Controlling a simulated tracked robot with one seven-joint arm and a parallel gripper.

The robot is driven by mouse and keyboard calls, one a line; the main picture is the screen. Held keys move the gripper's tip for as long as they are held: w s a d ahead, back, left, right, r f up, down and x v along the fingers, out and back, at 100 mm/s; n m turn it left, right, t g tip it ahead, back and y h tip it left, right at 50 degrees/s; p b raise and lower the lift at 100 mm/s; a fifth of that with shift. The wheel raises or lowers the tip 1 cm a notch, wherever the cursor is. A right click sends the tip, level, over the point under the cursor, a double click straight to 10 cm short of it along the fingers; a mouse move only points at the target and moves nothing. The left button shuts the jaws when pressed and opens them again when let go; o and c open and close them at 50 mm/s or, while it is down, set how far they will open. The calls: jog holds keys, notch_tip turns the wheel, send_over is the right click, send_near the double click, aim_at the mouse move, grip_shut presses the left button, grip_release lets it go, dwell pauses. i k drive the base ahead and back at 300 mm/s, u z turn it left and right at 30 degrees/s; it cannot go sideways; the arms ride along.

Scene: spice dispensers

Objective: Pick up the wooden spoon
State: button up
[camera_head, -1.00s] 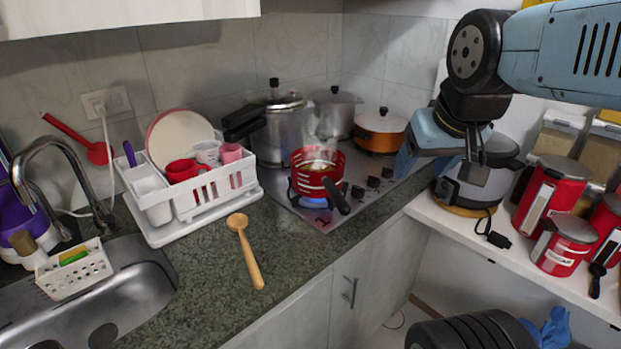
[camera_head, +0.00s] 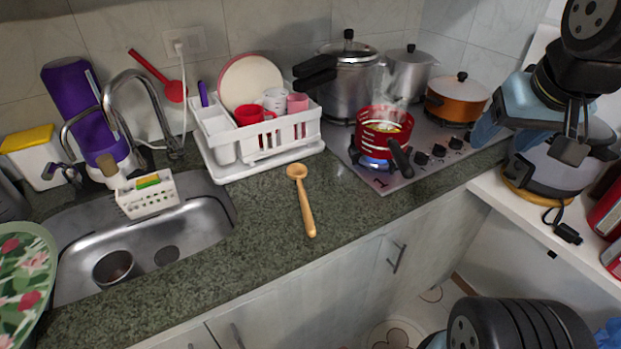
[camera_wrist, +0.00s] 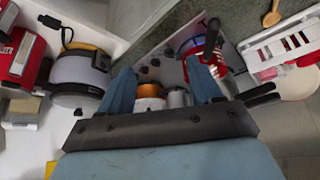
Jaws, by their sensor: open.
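The wooden spoon (camera_head: 304,199) lies flat on the dark speckled counter, in front of the white dish rack. Its bowl is toward the rack and its handle toward the counter's front edge. In the wrist view part of the spoon (camera_wrist: 271,18) shows at the top right edge. My gripper (camera_head: 528,138) is at the right of the head view, in front of the rice cooker and well away from the spoon. In the wrist view my gripper's blue fingers (camera_wrist: 165,92) are spread apart with nothing held between them.
The white dish rack (camera_head: 222,160) with cups stands behind the spoon. A red pot (camera_head: 371,133) steams over a lit flame on the hob to the right. The sink (camera_head: 207,199) is at left. A rice cooker (camera_head: 540,172) stands on a white shelf at right. Counter around the spoon is clear.

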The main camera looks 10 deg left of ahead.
aim_at(296, 172)
jog(key=z, duration=1.15)
jog(key=k, duration=1.9)
jog(key=u, duration=0.85)
jog(key=i, duration=1)
